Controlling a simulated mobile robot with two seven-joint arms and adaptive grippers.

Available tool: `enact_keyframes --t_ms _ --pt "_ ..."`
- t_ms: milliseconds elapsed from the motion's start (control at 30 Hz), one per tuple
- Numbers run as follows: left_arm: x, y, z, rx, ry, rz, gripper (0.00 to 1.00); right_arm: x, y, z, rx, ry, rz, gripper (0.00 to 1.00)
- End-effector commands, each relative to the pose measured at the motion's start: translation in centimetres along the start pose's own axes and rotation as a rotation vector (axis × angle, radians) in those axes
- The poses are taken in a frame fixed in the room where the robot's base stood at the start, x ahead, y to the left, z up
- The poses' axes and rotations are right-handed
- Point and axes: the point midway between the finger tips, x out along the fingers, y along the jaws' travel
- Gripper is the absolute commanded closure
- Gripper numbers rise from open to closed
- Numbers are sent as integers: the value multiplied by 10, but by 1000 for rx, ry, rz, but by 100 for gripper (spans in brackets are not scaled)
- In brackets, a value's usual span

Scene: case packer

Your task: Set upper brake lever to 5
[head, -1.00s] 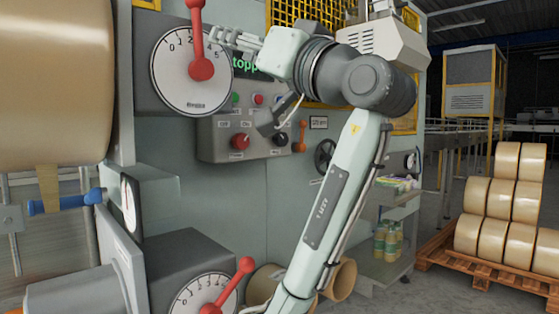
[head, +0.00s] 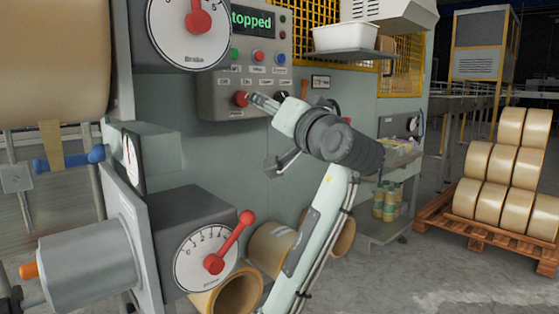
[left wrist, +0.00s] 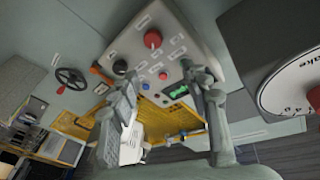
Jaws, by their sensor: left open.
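The upper brake dial (head: 165,35) is white with a red lever (head: 199,22) at its centre. The lever points up, and its top is cut off by the picture's edge, so its reading cannot be seen. The dial's edge (left wrist: 275,95) and part of the red hub (left wrist: 315,97) show at the right in the left wrist view. My left gripper (head: 262,102) is in front of the control panel, below and right of the upper dial, apart from the lever. In the left wrist view the gripper (left wrist: 157,78) is open and empty. My right gripper is not in view.
The lower brake dial (head: 192,262) has a red lever (head: 232,240) pointing up right. The control panel (head: 215,103) has a red knob (head: 241,98) close to my left gripper. A brown roll (head: 50,65) is at the left. Stacked rolls (head: 495,170) stand on a pallet at the right.

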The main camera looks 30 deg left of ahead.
Motion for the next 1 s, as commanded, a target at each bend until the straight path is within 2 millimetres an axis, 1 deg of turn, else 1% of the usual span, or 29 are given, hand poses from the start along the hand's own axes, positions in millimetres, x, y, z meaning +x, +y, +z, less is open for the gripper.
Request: enact_keyframes --t_ms 33,100,300,500,700,967,1000 --pt "2 8 8 11 -7 17 53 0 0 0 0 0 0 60" --pt "3 18 18 24 -17 40 53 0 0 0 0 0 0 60" --pt "7 45 47 57 -43 103 53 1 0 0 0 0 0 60" --pt "8 64 69 80 -61 150 53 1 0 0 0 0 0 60" --pt "8 72 79 89 -70 171 53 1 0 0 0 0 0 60" --pt "8 73 80 90 -71 174 53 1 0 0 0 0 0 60" --pt "8 73 80 90 -71 174 54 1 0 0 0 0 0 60"
